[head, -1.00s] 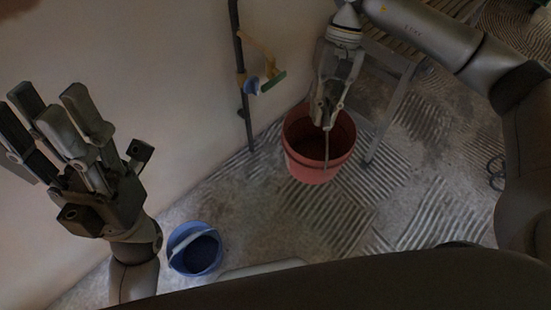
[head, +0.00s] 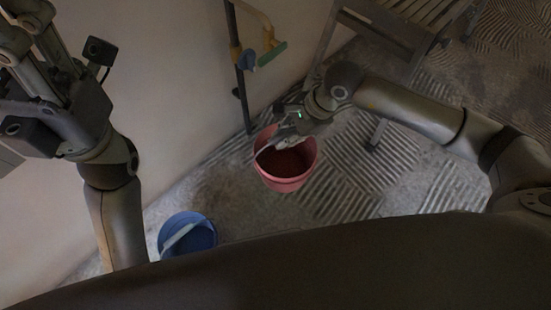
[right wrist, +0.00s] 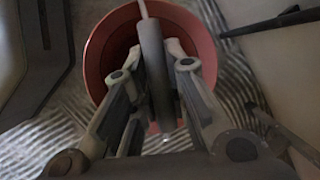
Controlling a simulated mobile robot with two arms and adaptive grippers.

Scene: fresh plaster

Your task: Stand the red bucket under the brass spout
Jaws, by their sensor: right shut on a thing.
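The red bucket (head: 290,184) is upright in the middle of the head view, near the foot of a dark wall pipe. My left gripper (head: 30,35) is at upper left, fingers apart, tips partly cut off, empty.
The dark pipe (head: 244,95) runs down the plaster wall (head: 160,80). A blue bucket (head: 187,236) stands on the floor at lower left. A slatted wooden stand (head: 390,28) is at upper right, one leg near the red bucket. Ridged floor (head: 340,190) lies clear right of the bucket.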

